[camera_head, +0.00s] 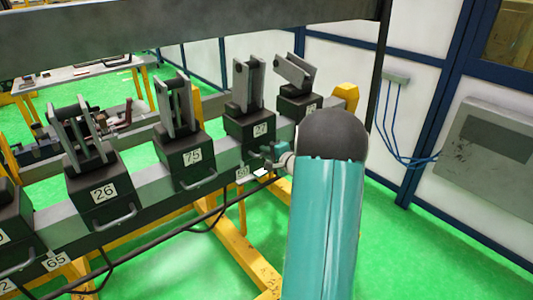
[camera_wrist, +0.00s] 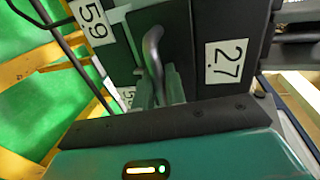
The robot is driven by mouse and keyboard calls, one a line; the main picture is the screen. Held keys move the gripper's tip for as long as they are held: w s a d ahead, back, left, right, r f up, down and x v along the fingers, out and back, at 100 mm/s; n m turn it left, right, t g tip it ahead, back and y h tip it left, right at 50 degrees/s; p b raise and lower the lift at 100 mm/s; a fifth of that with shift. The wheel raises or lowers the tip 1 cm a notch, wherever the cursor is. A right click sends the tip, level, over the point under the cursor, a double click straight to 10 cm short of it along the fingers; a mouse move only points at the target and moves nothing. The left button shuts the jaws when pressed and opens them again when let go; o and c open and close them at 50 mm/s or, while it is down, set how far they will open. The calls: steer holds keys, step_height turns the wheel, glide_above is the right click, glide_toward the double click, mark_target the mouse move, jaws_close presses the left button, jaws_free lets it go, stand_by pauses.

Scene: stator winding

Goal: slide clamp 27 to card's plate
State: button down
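Clamp 27 (camera_head: 252,128) is a dark block with grey upright jaws on the long rail (camera_head: 140,222). Its 27 label also shows in the wrist view (camera_wrist: 226,62). My gripper (camera_head: 268,160) is at the front of this block. In the wrist view its two teal fingers (camera_wrist: 161,88) lie on either side of the block's curved handle (camera_wrist: 153,50), seemingly closed against it. A plate marked 59 (camera_head: 241,173) is on the rail's front, just left of my gripper, and shows large in the wrist view (camera_wrist: 92,30). A small white card (camera_wrist: 127,97), partly hidden, shows beside the fingers; its number is unclear.
Clamp 75 (camera_head: 190,155) stands left of clamp 27, with a stretch of rail between them. Clamp 26 (camera_head: 100,190) is farther left. Another clamp (camera_head: 296,90) stands close behind on the right. A plate marked 65 (camera_head: 56,261) hangs at lower left.

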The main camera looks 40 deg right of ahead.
steer(key=a, duration=0.7)
steer(key=shift+w+a, duration=0.25)
steer(key=shift+w, duration=0.15)
steer(key=c, duration=1.5)
jaws_free()
steer(key=shift+c, duration=0.2)
steer(key=shift+s, duration=0.1)
steer(key=v, duration=1.3)
steer(key=shift+s, duration=0.25)
steer(key=shift+a+r, duration=0.1)
steer(key=shift+r, duration=0.05)
